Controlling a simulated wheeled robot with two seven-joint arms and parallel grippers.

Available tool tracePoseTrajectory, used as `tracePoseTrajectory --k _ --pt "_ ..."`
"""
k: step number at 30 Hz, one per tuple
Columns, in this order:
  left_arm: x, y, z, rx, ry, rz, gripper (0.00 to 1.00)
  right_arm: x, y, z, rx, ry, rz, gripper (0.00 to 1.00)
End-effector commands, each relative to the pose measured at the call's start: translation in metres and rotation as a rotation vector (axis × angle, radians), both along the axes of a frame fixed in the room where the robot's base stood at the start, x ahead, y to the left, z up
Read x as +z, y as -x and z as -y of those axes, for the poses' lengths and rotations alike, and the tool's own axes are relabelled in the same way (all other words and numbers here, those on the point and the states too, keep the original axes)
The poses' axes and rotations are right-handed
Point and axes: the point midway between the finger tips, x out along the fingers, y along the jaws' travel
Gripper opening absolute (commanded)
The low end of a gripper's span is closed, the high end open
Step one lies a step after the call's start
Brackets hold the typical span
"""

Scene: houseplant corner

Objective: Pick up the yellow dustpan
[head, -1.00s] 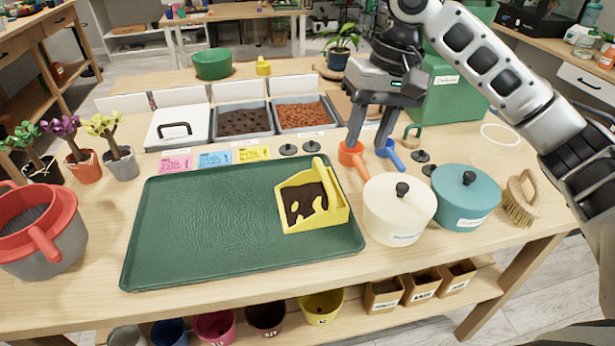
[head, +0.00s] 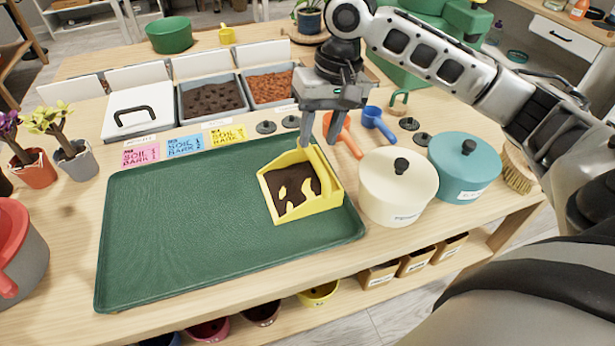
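The yellow dustpan (head: 329,199) rests on the right part of the green tray (head: 170,250), with dark soil in its pan. Its handle stands up at the back and slants over its right side. My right gripper (head: 319,143) points down, with its two fingers apart, at the top end of the handle. I cannot tell whether the fingers touch the handle or only overlap it in the picture. My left gripper is not in the head view.
A cream lidded pot (head: 397,190) and a teal lidded pot (head: 464,168) stand right of the tray. An orange scoop (head: 345,139) and a blue scoop (head: 378,124) lie behind them. Soil bins (head: 212,97) stand at the back. The tray's left half is clear.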

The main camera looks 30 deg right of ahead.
Motion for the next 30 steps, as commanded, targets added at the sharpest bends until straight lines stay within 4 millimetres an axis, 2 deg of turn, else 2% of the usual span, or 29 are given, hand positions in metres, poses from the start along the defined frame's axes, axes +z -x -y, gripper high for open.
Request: tracePoseTrajectory --k 10,20,21,24,30 --pt "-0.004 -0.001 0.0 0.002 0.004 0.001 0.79 -0.044 0.004 -0.013 0.001 0.0 -0.003 0.36" --pt "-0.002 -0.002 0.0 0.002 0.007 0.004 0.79 -0.05 0.003 -0.014 0.001 0.0 -0.001 0.36" --pt "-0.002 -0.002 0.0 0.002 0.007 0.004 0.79 -0.05 0.003 -0.014 0.001 0.0 -0.001 0.25" --pt "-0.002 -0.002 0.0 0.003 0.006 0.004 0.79 -0.05 0.003 -0.014 0.001 0.0 -0.001 0.0" --pt "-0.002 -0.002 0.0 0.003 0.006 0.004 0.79 -0.049 0.003 -0.014 0.001 0.0 0.0 0.0"
